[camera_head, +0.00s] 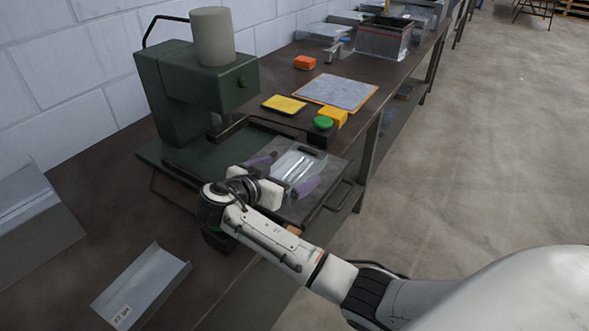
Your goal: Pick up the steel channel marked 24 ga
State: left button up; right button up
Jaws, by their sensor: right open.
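My right gripper (283,174) reaches over the press's front tray (330,172), its purple fingertips spread apart. A shiny steel piece (297,165) lies on the tray between the fingertips; they stand on either side of it, and I cannot tell whether they touch it. No label shows on this piece. Another steel channel (148,283) lies on the bench at lower left. My left gripper is not in view.
A green press (197,95) stands behind the tray. A green button on a yellow box (323,122), a yellow pad (284,104), a grey sheet (337,92) and an orange block (304,62) lie beyond it. A larger bent sheet (35,225) is at left.

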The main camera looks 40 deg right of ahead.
aim_at(295, 171)
jog(key=shift+x, duration=1.15)
jog(key=c, duration=1.3)
